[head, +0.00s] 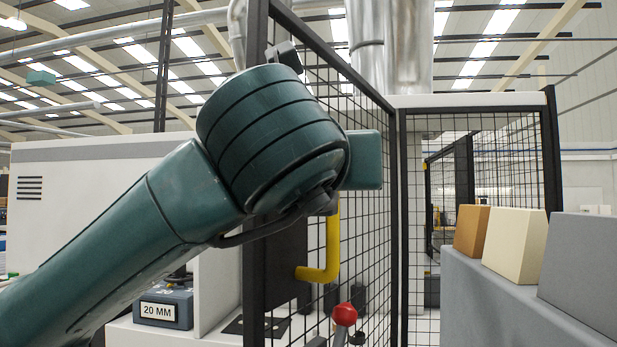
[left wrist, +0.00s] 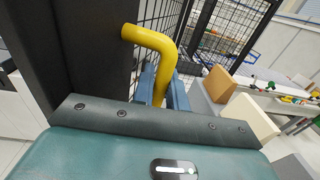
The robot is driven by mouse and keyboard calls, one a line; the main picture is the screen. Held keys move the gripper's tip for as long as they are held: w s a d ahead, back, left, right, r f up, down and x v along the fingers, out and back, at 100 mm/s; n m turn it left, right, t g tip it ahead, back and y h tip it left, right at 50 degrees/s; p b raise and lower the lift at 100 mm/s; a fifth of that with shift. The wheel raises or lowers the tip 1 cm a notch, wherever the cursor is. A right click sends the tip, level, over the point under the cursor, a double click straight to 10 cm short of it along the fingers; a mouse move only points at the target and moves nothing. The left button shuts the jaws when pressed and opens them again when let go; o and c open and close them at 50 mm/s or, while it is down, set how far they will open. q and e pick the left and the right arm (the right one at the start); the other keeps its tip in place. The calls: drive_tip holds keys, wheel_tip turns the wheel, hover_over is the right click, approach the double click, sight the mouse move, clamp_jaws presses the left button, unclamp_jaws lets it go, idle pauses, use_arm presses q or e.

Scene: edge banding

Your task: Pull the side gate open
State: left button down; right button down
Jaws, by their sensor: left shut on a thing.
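The side gate is a black-framed wire mesh panel (head: 375,215) that runs away from me in the middle of the head view. A yellow bent handle (head: 331,255) sits on its near side by a dark plate; the handle also shows in the left wrist view (left wrist: 150,40). My left gripper (left wrist: 163,90) has its blue fingers on either side of the handle's upright part and is shut on it. In the head view my left arm hides the gripper and the handle's top. I cannot tell how far the gate stands open. My right gripper is out of view.
A red-knobbed lever (head: 345,315) stands low by the gate. A box labelled 20 MM (head: 163,306) sits at the left on a white machine. Orange (head: 471,230), cream (head: 515,243) and grey (head: 585,270) blocks line a grey ledge at the right.

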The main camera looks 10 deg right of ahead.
use_arm(q)
drive_tip(key=shift+s+d+r, duration=0.1)
drive_tip(key=shift+s+d, duration=0.25)
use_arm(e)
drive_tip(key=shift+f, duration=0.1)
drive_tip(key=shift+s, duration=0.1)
use_arm(q)
drive_tip(key=c, duration=1.5)
unclamp_jaws()
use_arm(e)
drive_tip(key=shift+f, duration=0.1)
